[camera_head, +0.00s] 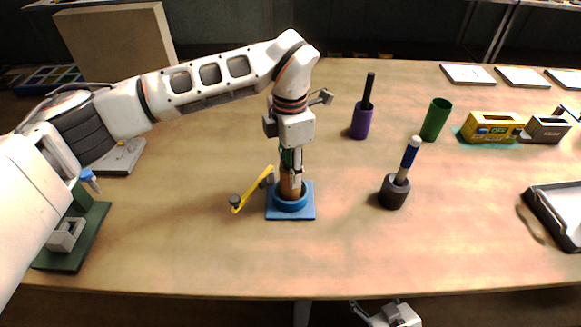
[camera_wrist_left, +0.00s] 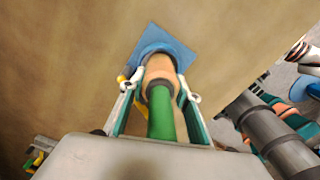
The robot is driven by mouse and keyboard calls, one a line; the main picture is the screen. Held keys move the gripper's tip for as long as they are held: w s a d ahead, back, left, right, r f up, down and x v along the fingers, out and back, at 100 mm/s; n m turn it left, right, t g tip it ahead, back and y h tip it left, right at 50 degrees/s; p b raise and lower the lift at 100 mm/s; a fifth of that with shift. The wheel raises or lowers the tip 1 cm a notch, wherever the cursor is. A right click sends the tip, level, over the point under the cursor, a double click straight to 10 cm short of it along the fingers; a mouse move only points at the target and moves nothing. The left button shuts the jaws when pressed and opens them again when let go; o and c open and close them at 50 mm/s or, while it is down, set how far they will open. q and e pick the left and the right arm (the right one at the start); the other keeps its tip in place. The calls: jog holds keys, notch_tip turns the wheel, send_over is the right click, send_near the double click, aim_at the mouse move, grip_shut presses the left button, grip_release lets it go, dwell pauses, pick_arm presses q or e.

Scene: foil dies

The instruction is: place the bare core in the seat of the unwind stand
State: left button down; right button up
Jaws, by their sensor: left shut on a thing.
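The bare core (camera_head: 290,184) is a tan cylinder standing roughly upright. My left gripper (camera_head: 291,172) points down and is shut on it. The unwind stand (camera_head: 306,212) is a blue square base with a round blue seat (camera_head: 290,203). The core's lower end is at the seat and appears inside its ring; whether it touches bottom is hidden. In the left wrist view the core (camera_wrist_left: 160,70) lies between the fingers, a green cylinder (camera_wrist_left: 161,115) shows on the near side, and the stand (camera_wrist_left: 152,36) is beyond. Part of my right gripper's housing (camera_head: 392,315) shows; its fingers are unclear.
A yellow lever (camera_head: 254,187) with a dark knob stands close left of the stand. To the right are a dark holder with a blue-handled tool (camera_head: 394,192), a purple cup (camera_head: 361,121), a green tube (camera_head: 435,120) and a yellow box (camera_head: 491,128). The front table is clear.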

pick_arm(q)
jog(key=shift+f, duration=0.15)
jog(key=c, duration=1.5)
grip_release()
jog(key=shift+o, duration=0.2)
notch_tip(320, 180, up, 12)
jog(key=shift+r+b, duration=0.2)
jog(key=shift+b, duration=0.35)
jog(key=shift+a+f, duration=0.1)
